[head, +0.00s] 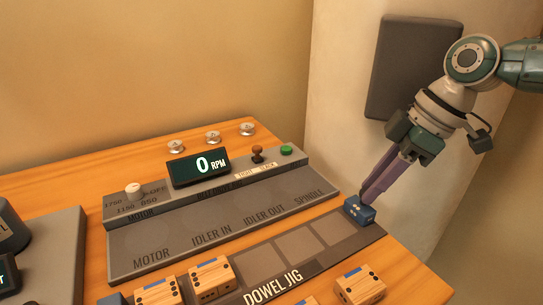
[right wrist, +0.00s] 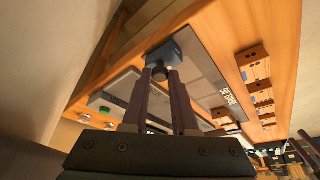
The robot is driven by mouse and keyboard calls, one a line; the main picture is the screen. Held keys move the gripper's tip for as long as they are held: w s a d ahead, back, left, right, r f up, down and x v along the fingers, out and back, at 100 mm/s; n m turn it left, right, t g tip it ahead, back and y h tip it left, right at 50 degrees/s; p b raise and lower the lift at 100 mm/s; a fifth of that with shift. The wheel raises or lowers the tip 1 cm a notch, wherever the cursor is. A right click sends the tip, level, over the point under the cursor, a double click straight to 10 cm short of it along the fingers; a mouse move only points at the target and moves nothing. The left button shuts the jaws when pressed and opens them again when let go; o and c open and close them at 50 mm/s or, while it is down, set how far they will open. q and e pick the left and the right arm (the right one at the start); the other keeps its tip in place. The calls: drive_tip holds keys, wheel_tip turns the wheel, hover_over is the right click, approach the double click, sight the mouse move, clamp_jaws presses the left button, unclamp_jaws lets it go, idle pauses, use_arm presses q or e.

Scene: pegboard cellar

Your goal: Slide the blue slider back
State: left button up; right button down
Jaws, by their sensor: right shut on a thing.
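The blue slider (head: 359,210) is a small blue block at the far right end of the dark dowel jig strip (head: 335,242). My right gripper (head: 366,196) reaches down from the upper right, its long purple fingers shut at the top of the block. In the right wrist view, the fingertips (right wrist: 160,74) close around a dark knob on the blue block (right wrist: 165,51). The fingers hide part of the knob.
A grey machine panel with a display reading 0 RPM (head: 199,169) lies behind. A wall with a dark pad (head: 412,68) rises behind my right arm.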

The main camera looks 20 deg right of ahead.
use_arm(q)
drive_tip(key=shift+a+f, duration=0.2)
drive_tip(key=shift+a, duration=0.05)
use_arm(e)
drive_tip(key=shift+d+f, duration=0.1)
drive_tip(key=shift+d, duration=0.1)
use_arm(q)
drive_tip(key=shift+d, duration=0.1)
use_arm(e)
drive_tip(key=c, duration=0.7)
unclamp_jaws()
use_arm(q)
drive_tip(key=shift+r, duration=0.1)
